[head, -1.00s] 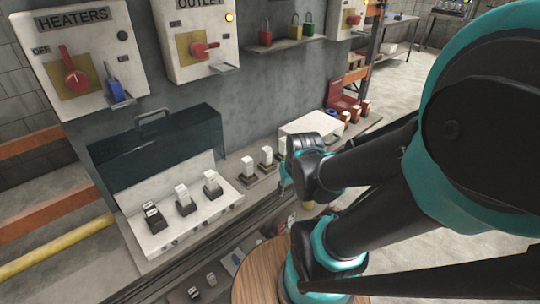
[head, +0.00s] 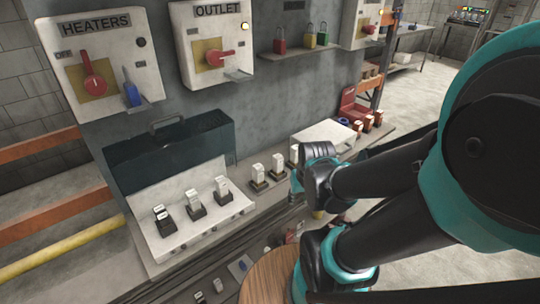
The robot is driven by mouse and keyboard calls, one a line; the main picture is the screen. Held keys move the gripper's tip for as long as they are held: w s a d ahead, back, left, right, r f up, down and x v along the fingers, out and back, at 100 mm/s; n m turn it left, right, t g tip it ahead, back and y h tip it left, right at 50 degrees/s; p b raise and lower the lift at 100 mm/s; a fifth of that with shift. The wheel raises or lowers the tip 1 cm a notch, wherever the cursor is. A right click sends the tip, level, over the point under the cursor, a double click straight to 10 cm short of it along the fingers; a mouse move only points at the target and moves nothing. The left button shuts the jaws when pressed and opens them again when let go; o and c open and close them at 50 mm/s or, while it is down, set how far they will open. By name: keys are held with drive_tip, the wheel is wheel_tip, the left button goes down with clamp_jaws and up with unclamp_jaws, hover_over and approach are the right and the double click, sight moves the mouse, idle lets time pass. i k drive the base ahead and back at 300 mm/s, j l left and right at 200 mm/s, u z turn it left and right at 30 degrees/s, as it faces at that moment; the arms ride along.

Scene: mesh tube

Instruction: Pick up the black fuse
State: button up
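The leftmost fuse (head: 163,219) in the opened fuse box looks the darkest, with a black base and pale markings. Whether it is the black fuse is too small to tell. Two paler fuses, a middle one (head: 195,205) and a right one (head: 222,190), stand in black holders on the same white panel (head: 175,246). My arm comes in from the right, and its black and teal joints end to the right of the fuse box. My gripper's fingers cannot be made out.
More white fuses (head: 259,177) stand on the ledge right of the box, near a white case (head: 327,134). The box's dark lid (head: 170,152) stands open against the wall. A round wooden top (head: 270,277) is below my arm. Switch boxes labelled HEATERS (head: 100,62) and OUTLET (head: 213,48) hang above.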

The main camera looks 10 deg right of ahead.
sight(160, 212)
drive_tip(key=k+u, duration=0.65)
drive_tip(key=k+j+u, duration=0.1)
drive_tip(key=u, duration=0.25)
drive_tip(key=k, duration=0.1)
